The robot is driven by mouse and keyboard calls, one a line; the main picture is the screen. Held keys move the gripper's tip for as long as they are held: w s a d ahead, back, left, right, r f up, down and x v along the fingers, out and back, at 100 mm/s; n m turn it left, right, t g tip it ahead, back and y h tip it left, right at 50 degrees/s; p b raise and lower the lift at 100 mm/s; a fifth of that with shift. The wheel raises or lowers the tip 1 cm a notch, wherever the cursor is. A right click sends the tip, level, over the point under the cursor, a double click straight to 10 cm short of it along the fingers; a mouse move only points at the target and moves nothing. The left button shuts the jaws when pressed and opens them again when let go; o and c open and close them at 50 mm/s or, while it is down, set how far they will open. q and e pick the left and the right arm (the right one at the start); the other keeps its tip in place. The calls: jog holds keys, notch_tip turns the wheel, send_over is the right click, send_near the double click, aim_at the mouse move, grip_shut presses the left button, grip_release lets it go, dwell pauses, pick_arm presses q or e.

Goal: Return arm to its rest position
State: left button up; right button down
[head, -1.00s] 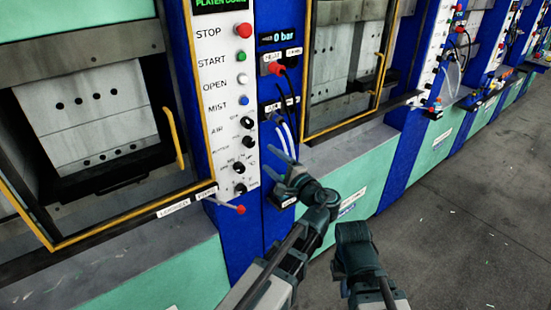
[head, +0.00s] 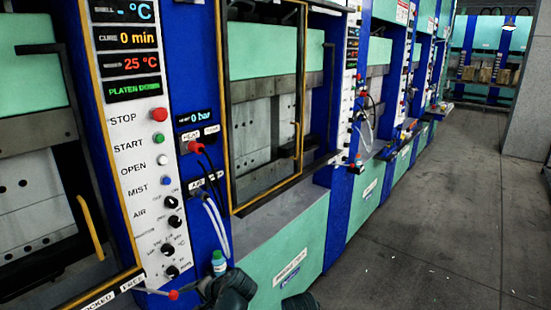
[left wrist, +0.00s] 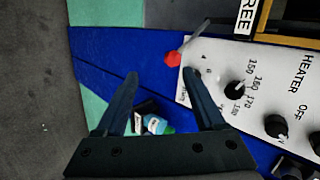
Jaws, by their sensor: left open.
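My left gripper (left wrist: 160,85) is open in the left wrist view, its two dark fingers spread in front of the blue press column. No object is clamped between them. In the head view only dark parts of my left arm show at the bottom edge, in front of the column, and its fingers cannot be made out. A dark piece of my right arm just enters at the bottom edge; its fingers do not show.
A red-knobbed lever (head: 173,295) sticks out close to my left arm; its knob (left wrist: 173,58) is near a fingertip in the wrist view. The control panel (head: 140,185) and hanging hoses (head: 216,222) are close by. The floor (head: 430,220) at right is open.

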pick_arm(q)
jog(key=s+d+f+n+g+h, duration=0.2)
jog(key=s+d+f+n+h, duration=0.1)
jog(key=s+f+h, duration=0.25)
jog(key=s+d+f+m+g+h, duration=0.1)
jog(key=s+d, duration=0.3)
jog(key=d, duration=0.4)
jog(key=s+d+f+m+g+h, duration=0.1)
jog(key=s+d, duration=0.3)
jog(key=d, duration=0.4)
jog(key=shift+s+g, duration=0.15)
jog(key=shift+g, duration=0.15)
